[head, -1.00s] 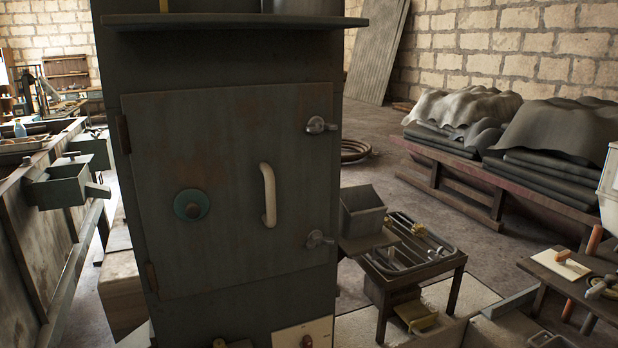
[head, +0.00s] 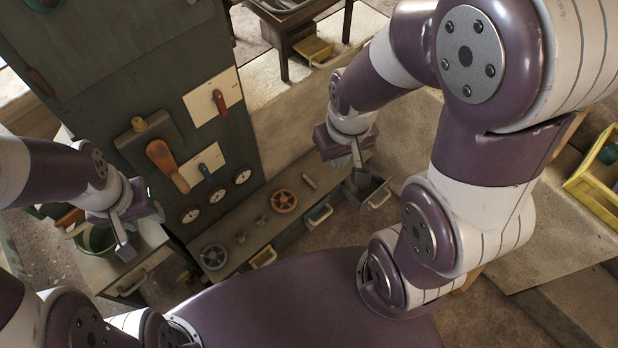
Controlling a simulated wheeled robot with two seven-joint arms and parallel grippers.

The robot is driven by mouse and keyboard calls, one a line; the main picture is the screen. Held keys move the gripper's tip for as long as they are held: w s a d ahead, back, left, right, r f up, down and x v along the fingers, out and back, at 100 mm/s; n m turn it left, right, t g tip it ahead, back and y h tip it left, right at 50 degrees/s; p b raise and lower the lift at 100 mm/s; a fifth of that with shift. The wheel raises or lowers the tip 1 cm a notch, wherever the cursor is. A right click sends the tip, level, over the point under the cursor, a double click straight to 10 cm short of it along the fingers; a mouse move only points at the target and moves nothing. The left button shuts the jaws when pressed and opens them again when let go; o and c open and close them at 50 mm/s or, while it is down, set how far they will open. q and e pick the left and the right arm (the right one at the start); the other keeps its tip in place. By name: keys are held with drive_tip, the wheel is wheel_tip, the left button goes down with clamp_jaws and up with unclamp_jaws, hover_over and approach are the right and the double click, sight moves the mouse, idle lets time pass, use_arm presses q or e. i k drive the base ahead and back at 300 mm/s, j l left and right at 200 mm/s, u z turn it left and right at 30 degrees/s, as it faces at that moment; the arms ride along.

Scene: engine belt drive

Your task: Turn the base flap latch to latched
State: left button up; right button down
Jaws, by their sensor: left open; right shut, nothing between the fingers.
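The tall dark cabinet (head: 70,80) stands at the left. I cannot tell which part is the base flap latch. My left gripper (head: 139,230) is open near the cabinet's lower left, apart from these handles. My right gripper (head: 358,172) is shut and empty, to the right of the cabinet, above the low bench.
Several round gauges (head: 216,191) sit low on the cabinet. A low bench (head: 262,225) in front carries an orange handwheel (head: 284,201) and a grey handwheel (head: 214,257), with small drawers below. A yellow tray (head: 598,180) is at the far right. A green bucket (head: 97,241) is at left.

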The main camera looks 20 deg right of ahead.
sight(309, 183)
drive_tip(key=z, duration=0.85)
drive_tip(key=i+l+z, duration=0.2)
drive_tip(key=z, duration=0.2)
drive_tip(key=i+l+z, duration=0.15)
drive_tip(key=z, duration=0.3)
drive_tip(key=i, duration=0.1)
